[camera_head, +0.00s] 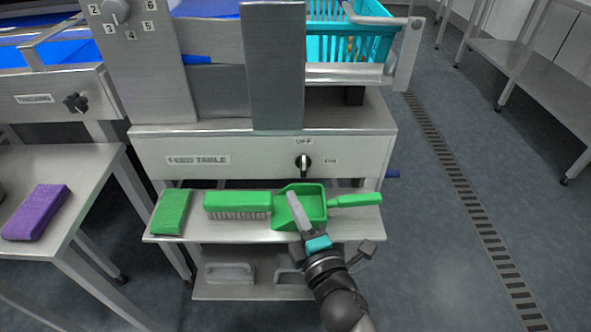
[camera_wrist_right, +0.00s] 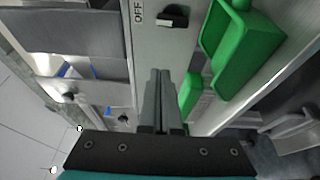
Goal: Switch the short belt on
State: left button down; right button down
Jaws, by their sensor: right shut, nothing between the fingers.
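The feed table's front panel (camera_head: 240,155) carries a black rotary switch (camera_head: 303,162) with "OFF" printed above it and a small, hard-to-read label to its right. The switch handle appears to line up with "OFF". The same switch shows at the top of the right wrist view (camera_wrist_right: 173,18), with "OFF" to its left. My right gripper (camera_head: 293,196) is shut and empty, below the switch and in front of the green dustpan. Its closed fingers (camera_wrist_right: 160,74) point toward the panel and do not touch the switch. My left gripper is out of view.
A green dustpan (camera_head: 314,203), green brush (camera_head: 237,203) and green pad (camera_head: 171,212) lie on the shelf below the panel. A purple pad (camera_head: 36,212) lies on the left table. A numbered dial (camera_head: 115,11) and another black knob (camera_head: 76,103) are at left. A teal crate (camera_head: 345,40) stands above.

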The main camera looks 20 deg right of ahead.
aim_at(304, 167)
jog(key=shift+w, duration=0.1)
jog(key=w, duration=1)
jog(key=shift+a, duration=0.3)
jog(key=shift+s+d, duration=0.25)
jog(key=shift+d, duration=0.4)
jog(key=shift+s+d, duration=0.2)
jog(key=shift+d, duration=0.4)
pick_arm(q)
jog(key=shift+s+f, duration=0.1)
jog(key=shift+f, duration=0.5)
pick_arm(e)
jog(key=shift+s+d, duration=0.2)
jog(key=shift+d, duration=0.5)
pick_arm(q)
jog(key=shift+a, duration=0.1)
